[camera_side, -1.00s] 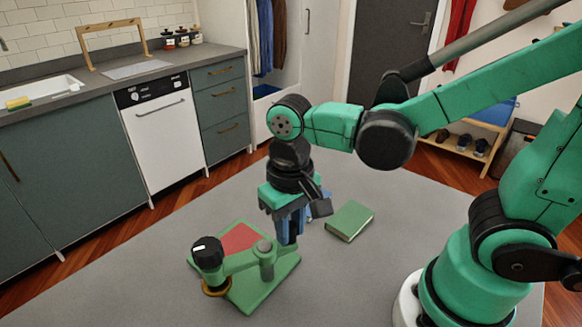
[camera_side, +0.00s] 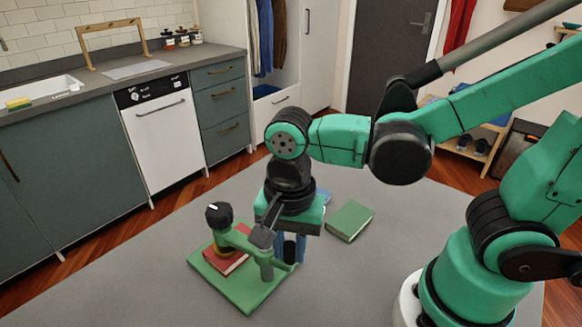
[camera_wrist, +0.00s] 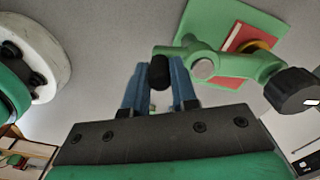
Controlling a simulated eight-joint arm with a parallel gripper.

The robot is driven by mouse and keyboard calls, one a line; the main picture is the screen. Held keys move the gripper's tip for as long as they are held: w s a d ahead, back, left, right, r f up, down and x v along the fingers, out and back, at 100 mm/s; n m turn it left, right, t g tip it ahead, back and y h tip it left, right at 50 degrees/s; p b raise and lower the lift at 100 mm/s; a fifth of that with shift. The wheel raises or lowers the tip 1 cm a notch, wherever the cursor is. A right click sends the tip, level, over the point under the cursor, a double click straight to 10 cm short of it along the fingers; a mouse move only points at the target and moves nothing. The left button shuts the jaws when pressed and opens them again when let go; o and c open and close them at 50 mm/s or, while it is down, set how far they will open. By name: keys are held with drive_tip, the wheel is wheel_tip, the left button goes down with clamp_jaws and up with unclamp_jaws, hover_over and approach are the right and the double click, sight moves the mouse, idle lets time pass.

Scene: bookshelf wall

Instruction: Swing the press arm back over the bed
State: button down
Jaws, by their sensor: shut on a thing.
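The green press bed (camera_side: 245,295) sits on the grey mat and shows at the top of the wrist view (camera_wrist: 210,17). A red book (camera_side: 228,262) lies on it. The green press arm (camera_side: 243,243) pivots on a post (camera_side: 266,258). Its end with the black knob (camera_side: 219,214) and brass ring (camera_wrist: 262,45) is over the bed and overlaps the red book in both views. My gripper (camera_wrist: 160,85) has its blue fingers shut on the black handle (camera_wrist: 160,70) at the arm's other end. In the side view my wrist partly hides this grip (camera_side: 288,248).
A green book (camera_side: 349,221) lies on the mat right of my gripper. A blue thing (camera_side: 323,195) shows partly behind my wrist. The grey mat (camera_side: 130,270) is clear to the left of the press. Kitchen cabinets stand farther back.

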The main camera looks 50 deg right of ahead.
drive_tip(key=shift+a+m, duration=0.35)
drive_tip(key=shift+m, duration=0.75)
drive_tip(key=c, duration=1)
unclamp_jaws()
drive_tip(key=shift+r, duration=2.8)
